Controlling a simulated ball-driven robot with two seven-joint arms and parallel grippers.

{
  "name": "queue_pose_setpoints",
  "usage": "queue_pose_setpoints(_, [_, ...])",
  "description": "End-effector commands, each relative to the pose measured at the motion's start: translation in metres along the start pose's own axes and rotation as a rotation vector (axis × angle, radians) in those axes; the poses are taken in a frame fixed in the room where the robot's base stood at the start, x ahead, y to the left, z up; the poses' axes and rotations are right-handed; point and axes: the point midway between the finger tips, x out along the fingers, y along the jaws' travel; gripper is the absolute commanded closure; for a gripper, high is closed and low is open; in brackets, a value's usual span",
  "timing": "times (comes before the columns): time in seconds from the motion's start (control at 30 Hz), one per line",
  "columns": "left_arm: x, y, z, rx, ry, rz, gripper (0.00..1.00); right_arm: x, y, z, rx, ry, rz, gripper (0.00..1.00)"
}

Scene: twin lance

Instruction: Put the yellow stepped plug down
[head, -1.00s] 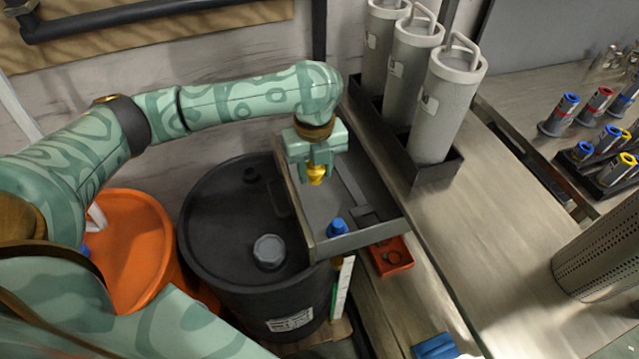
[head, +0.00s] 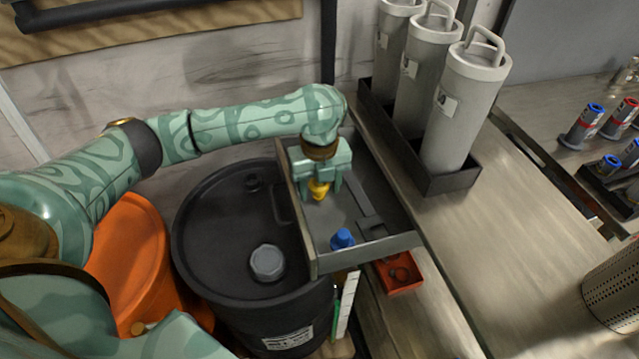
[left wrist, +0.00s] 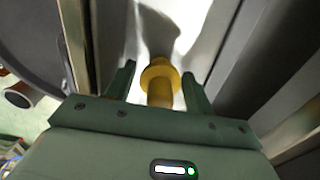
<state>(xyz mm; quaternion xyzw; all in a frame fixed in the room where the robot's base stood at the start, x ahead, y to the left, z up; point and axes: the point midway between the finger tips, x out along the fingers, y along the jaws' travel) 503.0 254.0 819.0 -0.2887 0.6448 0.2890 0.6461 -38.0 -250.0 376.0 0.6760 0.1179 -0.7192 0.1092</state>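The yellow stepped plug (head: 319,190) is upright over the floor of the grey tray (head: 375,249), near its left wall. It also shows in the left wrist view (left wrist: 160,77), with a wide collar and a narrower shaft. My left gripper (head: 320,186) points down around the plug. In the left wrist view its two fingers (left wrist: 160,88) stand apart, one on each side, with a gap between each finger and the plug. The plug's foot is partly hidden, so I cannot be sure that it touches the tray floor. My right gripper is not in view.
A blue plug (head: 342,239) stands at the tray's near end. A black drum (head: 215,245) is left of the tray, a red box (head: 401,279) just in front. Grey canisters (head: 465,105) stand in a dark rack on the right.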

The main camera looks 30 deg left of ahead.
Motion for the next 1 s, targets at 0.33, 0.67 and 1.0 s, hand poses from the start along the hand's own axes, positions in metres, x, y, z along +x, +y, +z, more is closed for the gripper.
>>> queue_pose_setpoints(0.33, [-0.002,0.0,0.0,0.002,-0.001,0.0,0.41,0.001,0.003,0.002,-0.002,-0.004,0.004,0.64])
queue_pose_setpoints(0.67, [-0.079,0.0,0.0,0.0,-0.006,-0.007,0.41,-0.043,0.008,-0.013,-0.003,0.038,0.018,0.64])
queue_pose_setpoints(1.0, [-0.123,0.0,0.0,-0.001,0.0,-0.001,0.41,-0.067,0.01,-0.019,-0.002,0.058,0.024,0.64])
